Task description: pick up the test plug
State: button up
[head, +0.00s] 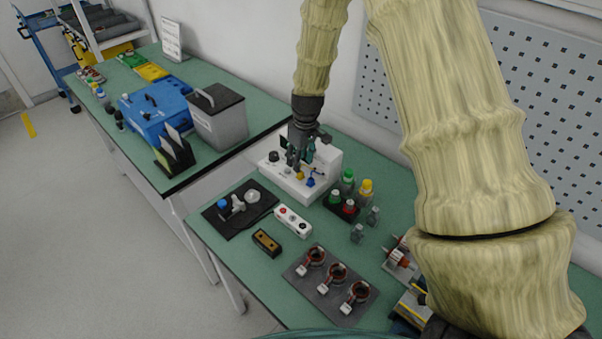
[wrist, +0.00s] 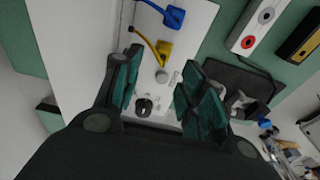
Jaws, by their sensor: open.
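A white tester box (head: 309,190) stands at the back of the near bench and fills much of the wrist view (wrist: 190,45). A yellow plug (head: 299,175) and a blue plug (head: 311,182) on short leads are at its front. They show in the wrist view as the yellow plug (wrist: 164,50) and the blue plug (wrist: 173,17). I cannot tell which is the test plug. My gripper (head: 298,160) is over the box, its dark green finger pads apart and empty in the wrist view (wrist: 160,84). The yellow plug is just beyond the fingertips, the blue one farther off.
A black knob (wrist: 143,106) is on the box. Bottles (head: 366,190) stand close right of it. In front are a black mat (head: 217,212) with a blue-knobbed fixture, a white socket box (head: 293,221), a yellow-black block (head: 266,242) and a stator tray (head: 312,283).

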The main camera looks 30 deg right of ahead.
aim_at(300, 175)
jog(key=shift+s+f+p, duration=0.2)
jog(key=shift+f+p, duration=0.8)
jog(key=shift+f, duration=0.4)
jog(key=shift+w+f+p, duration=0.1)
jog(key=shift+f+p, duration=0.25)
jog(key=shift+f, duration=1)
jog(key=c, duration=0.8)
